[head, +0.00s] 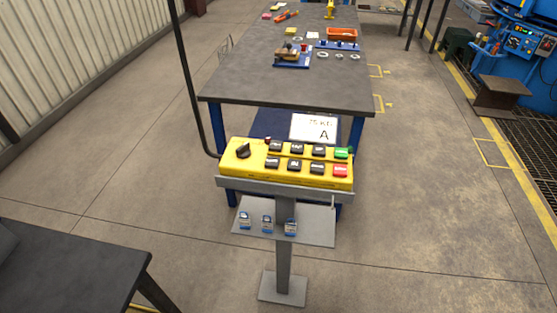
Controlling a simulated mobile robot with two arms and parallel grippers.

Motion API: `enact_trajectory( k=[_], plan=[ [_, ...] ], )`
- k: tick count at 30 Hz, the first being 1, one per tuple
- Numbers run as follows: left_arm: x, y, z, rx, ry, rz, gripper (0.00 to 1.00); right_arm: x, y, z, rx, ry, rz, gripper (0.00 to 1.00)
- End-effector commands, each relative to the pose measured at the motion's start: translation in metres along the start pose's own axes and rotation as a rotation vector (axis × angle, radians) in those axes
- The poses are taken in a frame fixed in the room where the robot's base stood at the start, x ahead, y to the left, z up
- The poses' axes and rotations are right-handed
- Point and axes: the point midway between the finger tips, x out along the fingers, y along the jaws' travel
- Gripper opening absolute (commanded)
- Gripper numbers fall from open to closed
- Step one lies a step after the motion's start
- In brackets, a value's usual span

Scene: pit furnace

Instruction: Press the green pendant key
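The yellow pendant (242,167) lies on top of a grey stand in the middle of the head view. The green key (341,153) is at the right end of its upper row of keys. The red key (340,171) is just below it. Several black keys with white labels fill the rest of both rows. A black rotary knob (243,149) is at the pendant's left end. Neither of my grippers is in view.
A grey workbench (290,88) with tools and parts stands behind the pendant. A dark table (75,265) is at lower left. A black cable (188,75) hangs to the pendant's left. Padlock-like items (267,224) sit on the stand's lower shelf.

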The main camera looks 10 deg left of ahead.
Motion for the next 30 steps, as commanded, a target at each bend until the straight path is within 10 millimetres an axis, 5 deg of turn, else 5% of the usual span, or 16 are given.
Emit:
enact_trajectory(
  k=[6,12,30],
  plan=[
    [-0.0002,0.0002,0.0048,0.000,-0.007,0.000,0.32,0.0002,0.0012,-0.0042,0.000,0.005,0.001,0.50],
    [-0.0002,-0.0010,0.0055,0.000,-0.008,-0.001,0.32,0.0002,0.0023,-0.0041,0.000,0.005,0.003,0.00],
    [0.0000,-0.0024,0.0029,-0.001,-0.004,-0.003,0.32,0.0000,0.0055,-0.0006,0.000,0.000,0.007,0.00]
  ],
)
